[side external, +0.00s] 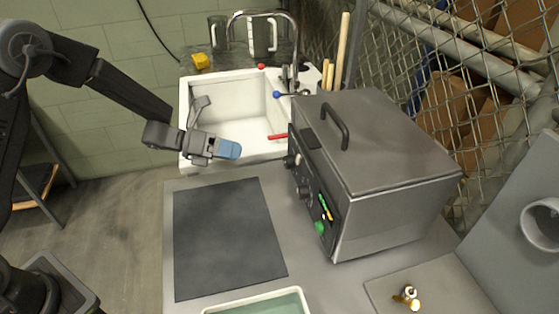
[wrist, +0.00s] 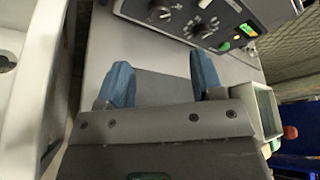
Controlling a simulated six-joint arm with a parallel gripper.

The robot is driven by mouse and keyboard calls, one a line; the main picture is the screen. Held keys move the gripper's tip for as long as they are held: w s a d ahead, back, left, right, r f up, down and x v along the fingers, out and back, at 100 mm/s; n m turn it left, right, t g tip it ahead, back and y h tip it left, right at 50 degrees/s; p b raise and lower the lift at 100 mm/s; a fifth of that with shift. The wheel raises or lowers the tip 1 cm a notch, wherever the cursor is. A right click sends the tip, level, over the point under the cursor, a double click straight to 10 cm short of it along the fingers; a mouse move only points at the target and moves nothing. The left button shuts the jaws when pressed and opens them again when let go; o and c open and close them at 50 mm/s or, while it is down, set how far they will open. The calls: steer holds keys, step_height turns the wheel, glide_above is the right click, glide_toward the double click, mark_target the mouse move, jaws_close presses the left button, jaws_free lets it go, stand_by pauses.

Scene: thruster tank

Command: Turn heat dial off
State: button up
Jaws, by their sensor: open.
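The grey metal tank (side external: 385,150) with a handled lid stands right of centre. Its dark control panel (side external: 315,195) faces left and carries black dials, including a lower dial (side external: 305,192). In the wrist view two dials show, a left dial (wrist: 160,11) and a right dial (wrist: 201,29) with markings around it. I cannot read which one is for heat. My gripper (side external: 232,150) has blue fingertips and hangs by the sink's front edge, left of the panel. In the wrist view my gripper (wrist: 162,80) is open and empty, apart from the dials.
A white sink (side external: 230,105) with a tap lies behind my gripper. A dark mat (side external: 225,240) lies flat and bare on the counter. A pale tray (side external: 260,303) is at the front. A green button (side external: 320,228) sits low on the panel. Wire fencing stands at the right.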

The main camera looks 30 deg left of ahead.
mark_target(285, 162)
steer(key=x, duration=1.1)
steer(key=shift+w+d, duration=0.2)
steer(key=shift+d, duration=0.2)
steer(key=c, duration=0.9)
steer(key=shift+c, duration=0.2)
steer(key=n, duration=0.1)
steer(key=n+h, duration=0.1)
steer(key=n, duration=0.1)
steer(key=shift+a+f+g+h, duration=0.1)
steer(key=shift+f+g+h, duration=0.05)
steer(key=shift+g+h, duration=0.15)
steer(key=shift+f+n+h, duration=0.1)
steer(key=shift+n+h, duration=0.6)
steer(key=shift+n, duration=0.7)
